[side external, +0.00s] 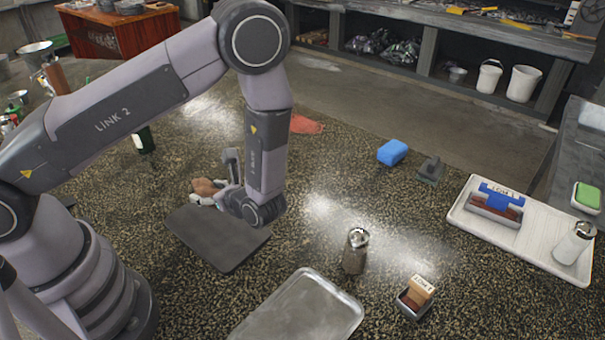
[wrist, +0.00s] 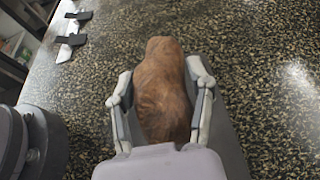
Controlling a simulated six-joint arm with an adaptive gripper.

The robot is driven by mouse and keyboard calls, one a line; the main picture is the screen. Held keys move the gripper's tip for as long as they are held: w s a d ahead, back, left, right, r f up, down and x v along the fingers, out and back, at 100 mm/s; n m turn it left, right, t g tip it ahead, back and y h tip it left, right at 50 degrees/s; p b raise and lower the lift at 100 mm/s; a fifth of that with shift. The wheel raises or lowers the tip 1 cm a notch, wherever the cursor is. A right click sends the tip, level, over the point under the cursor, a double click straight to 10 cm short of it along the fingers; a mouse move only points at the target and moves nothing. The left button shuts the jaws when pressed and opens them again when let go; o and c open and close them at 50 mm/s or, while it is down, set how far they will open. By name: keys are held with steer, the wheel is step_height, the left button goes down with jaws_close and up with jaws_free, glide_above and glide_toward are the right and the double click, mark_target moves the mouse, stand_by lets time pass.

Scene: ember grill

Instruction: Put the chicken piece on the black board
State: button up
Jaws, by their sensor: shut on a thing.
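The chicken piece (wrist: 162,85) is brown and sits between the two fingers of my gripper (wrist: 162,105) in the wrist view. My gripper is shut on it. In the side external view the chicken piece (side external: 204,187) shows at the left of my wrist, partly hidden by the gripper. The black board (side external: 218,240) lies flat on the speckled counter, just in front of and below the gripper. A strip of the board (wrist: 228,150) shows right of the gripper in the wrist view. Whether the chicken touches the counter, I cannot tell.
A metal tray (side external: 305,310) lies at the front, with a pepper shaker (side external: 355,250) and a small box holder (side external: 414,298) near it. A blue sponge (side external: 392,152) and a white tray (side external: 520,235) are to the right. The counter between is mostly clear.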

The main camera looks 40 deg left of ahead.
mark_target(217, 227)
steer(key=f, duration=0.3)
steer(key=shift+s+d+f, duration=0.2)
steer(key=shift+d+f, duration=0.2)
steer(key=shift+f, duration=2.15)
steer(key=o, duration=1.2)
steer(key=shift+f, duration=0.1)
steer(key=shift+o, duration=0.2)
